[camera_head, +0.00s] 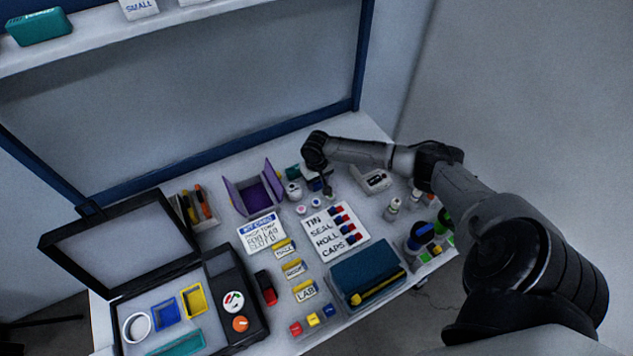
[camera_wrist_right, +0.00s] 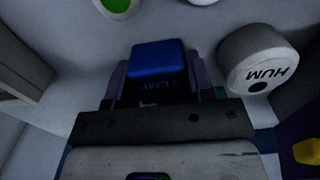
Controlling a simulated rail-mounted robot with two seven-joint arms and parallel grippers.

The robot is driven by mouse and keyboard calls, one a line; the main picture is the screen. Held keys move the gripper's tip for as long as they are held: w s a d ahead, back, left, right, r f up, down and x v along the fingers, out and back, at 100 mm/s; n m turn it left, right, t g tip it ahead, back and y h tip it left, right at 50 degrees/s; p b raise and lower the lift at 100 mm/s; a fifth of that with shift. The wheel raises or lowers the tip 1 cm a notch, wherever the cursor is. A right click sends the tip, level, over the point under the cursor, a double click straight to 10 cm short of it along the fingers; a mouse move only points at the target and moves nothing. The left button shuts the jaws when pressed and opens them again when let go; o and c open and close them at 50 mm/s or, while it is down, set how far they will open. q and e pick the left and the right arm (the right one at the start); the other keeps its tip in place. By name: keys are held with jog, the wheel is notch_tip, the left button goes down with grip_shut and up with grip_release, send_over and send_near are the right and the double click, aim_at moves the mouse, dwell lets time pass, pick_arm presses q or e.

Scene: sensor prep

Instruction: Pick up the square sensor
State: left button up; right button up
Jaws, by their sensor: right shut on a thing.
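The square sensor (camera_wrist_right: 155,60) is a blue block with TEMP lettering on its dark front. It sits between the fingers of my right gripper (camera_wrist_right: 157,82) in the right wrist view, and the gripper is shut on it. In the head view my right gripper (camera_head: 326,190) is at the back of the table, right of the purple open box; the sensor is small and mostly hidden there. Whether it touches the table is not clear. My left gripper is not in view.
A round white HUM sensor (camera_wrist_right: 258,62) stands close beside the gripper. A purple box (camera_head: 258,192), a white label card (camera_head: 262,232), a TIN/SEAL/ROLL/CAPS board (camera_head: 322,246) and a grey device (camera_head: 372,180) are around. An open black case (camera_head: 232,268) lies front left.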

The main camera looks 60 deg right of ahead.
jog(key=shift+c, duration=1.1)
jog(key=shift+r, duration=0.15)
